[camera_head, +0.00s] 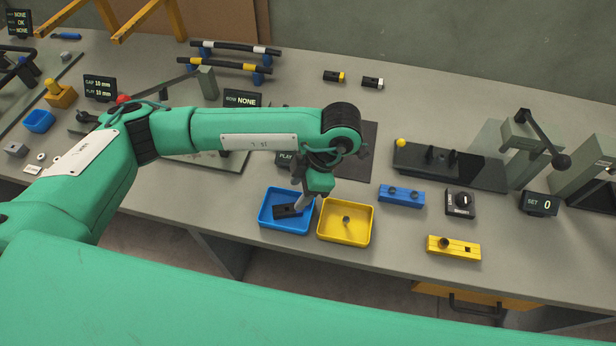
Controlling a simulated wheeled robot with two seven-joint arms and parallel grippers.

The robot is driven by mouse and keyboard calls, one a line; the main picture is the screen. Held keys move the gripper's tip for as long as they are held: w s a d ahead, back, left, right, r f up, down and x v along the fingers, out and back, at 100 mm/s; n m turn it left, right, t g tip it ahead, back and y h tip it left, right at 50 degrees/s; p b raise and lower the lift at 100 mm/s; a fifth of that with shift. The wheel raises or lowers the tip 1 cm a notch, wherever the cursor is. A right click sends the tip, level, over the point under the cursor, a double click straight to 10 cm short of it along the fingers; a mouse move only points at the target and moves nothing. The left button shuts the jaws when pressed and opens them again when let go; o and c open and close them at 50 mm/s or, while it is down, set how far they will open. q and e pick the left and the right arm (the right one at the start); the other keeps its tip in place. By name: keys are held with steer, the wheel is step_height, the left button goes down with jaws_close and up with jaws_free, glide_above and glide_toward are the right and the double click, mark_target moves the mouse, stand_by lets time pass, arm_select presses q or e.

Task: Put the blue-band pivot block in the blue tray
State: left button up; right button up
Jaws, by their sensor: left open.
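The blue tray (264,220) stands near the front edge of the bench. A small dark block (286,211) lies in it; it looks like a pivot block, but I cannot make out a blue band on it. My left gripper (301,204) points down over the right side of the blue tray, beside the block. Its fingers are open, small and partly hidden by the wrist; I cannot tell whether they touch the block. My right gripper is out of view.
A yellow tray (345,238) with a small grey part stands right of the blue tray. A blue fixture (401,196) and yellow fixture (453,248) lie farther right. Two black blocks, one yellow-banded (334,76) and one white-banded (372,82), lie at the back, with free bench around them.

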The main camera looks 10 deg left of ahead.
arm_select(q)
steer(key=v, duration=0.5)
steer(key=shift+b, duration=0.35)
steer(key=shift+s+f, duration=0.1)
steer(key=shift+s, duration=0.05)
